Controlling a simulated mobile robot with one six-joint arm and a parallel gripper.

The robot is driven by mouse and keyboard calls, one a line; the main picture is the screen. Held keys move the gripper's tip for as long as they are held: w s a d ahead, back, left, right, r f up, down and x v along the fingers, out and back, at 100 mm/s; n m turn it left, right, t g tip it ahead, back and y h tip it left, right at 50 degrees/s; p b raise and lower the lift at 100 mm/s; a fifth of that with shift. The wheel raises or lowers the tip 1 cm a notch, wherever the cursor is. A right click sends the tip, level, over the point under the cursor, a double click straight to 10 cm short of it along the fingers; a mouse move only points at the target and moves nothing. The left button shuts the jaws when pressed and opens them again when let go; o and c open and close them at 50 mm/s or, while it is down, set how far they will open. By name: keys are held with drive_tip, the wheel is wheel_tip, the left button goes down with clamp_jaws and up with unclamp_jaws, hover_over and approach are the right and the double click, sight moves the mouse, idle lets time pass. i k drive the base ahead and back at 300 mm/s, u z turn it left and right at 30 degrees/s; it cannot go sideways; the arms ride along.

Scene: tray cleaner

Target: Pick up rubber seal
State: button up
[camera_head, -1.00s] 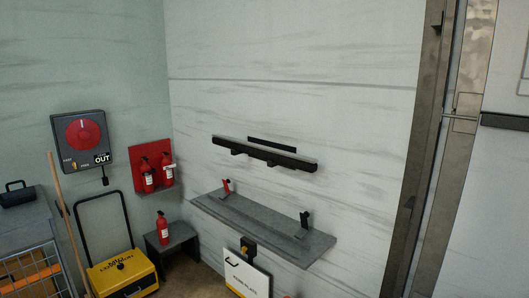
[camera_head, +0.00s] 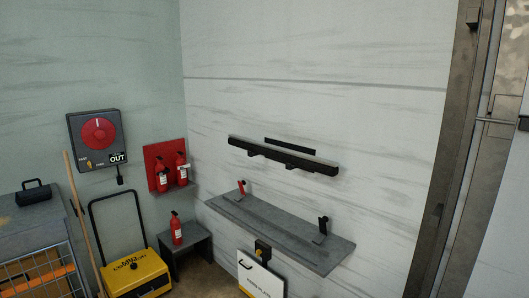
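I cannot make out for certain which thing is the rubber seal. A long black bar (camera_head: 283,157) is mounted on the pale wall above the grey shelf, with a thin black strip (camera_head: 290,146) just above and behind it. On the grey shelf (camera_head: 275,226) stand a small red-handled item (camera_head: 241,187) at the left and a small black-handled item (camera_head: 322,228) at the right. My gripper is not in view.
A yellow wheeled box with a black handle (camera_head: 138,276), a small dark table (camera_head: 195,240) with a fire extinguisher (camera_head: 176,229), and a grey cart (camera_head: 30,235) stand left. A white plate (camera_head: 258,278) is below the shelf. A metal door frame (camera_head: 455,170) is at right.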

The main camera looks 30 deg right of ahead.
sight(327, 167)
drive_tip(key=i, duration=0.85)
drive_tip(key=z, duration=0.05)
